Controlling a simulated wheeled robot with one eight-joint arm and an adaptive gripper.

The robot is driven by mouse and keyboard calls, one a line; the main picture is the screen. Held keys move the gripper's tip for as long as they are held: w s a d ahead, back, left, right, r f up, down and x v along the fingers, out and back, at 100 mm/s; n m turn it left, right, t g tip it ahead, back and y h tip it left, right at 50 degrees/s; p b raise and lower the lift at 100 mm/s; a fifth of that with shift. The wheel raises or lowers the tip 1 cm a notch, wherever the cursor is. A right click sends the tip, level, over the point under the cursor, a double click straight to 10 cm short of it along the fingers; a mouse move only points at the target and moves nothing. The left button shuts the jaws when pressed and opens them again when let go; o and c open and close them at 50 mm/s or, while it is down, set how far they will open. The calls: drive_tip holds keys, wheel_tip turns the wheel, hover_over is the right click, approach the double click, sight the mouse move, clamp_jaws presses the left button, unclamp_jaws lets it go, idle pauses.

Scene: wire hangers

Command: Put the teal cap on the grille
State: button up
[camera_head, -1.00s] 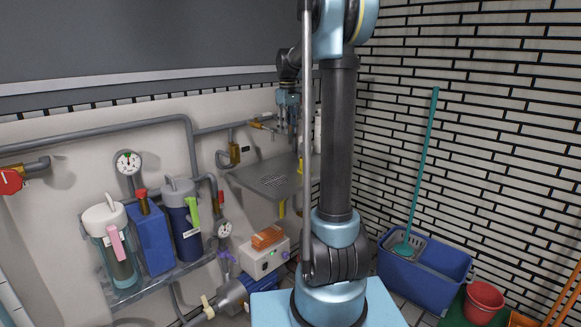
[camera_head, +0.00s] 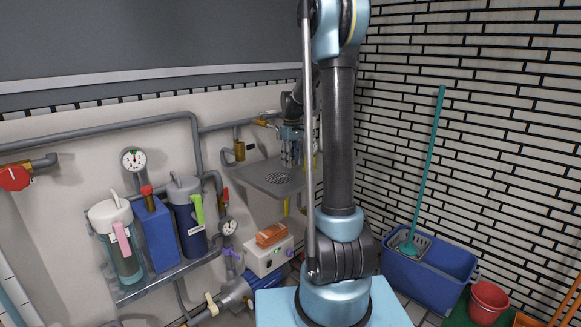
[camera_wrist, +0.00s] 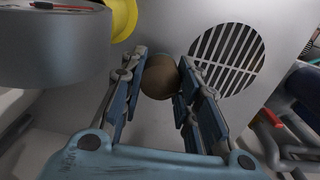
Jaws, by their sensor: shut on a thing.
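My gripper (camera_wrist: 161,80) is shut on a round, dull brown thing (camera_wrist: 159,77), gripped between its fingertips in the wrist view. The grille (camera_wrist: 222,62), a round slotted opening in a grey metal sheet, lies just right of the fingertips. The held thing appears beside the slots, not over them; the gap to the sheet is unclear. In the head view my gripper (camera_head: 291,152) hangs over the grey shelf with the grille (camera_head: 278,179), and the held thing is too small to make out.
In the wrist view a grey cylinder (camera_wrist: 50,50) and a yellow round part (camera_wrist: 122,20) stand at upper left. A tap (camera_head: 239,150) is on the wall left of the grille. Filter canisters (camera_head: 188,215) and a white box (camera_head: 268,257) stand further left and below.

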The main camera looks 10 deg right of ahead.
wheel_tip(320, 180, down, 2)
drive_tip(key=shift+f, duration=0.15)
drive_tip(key=o, duration=0.8)
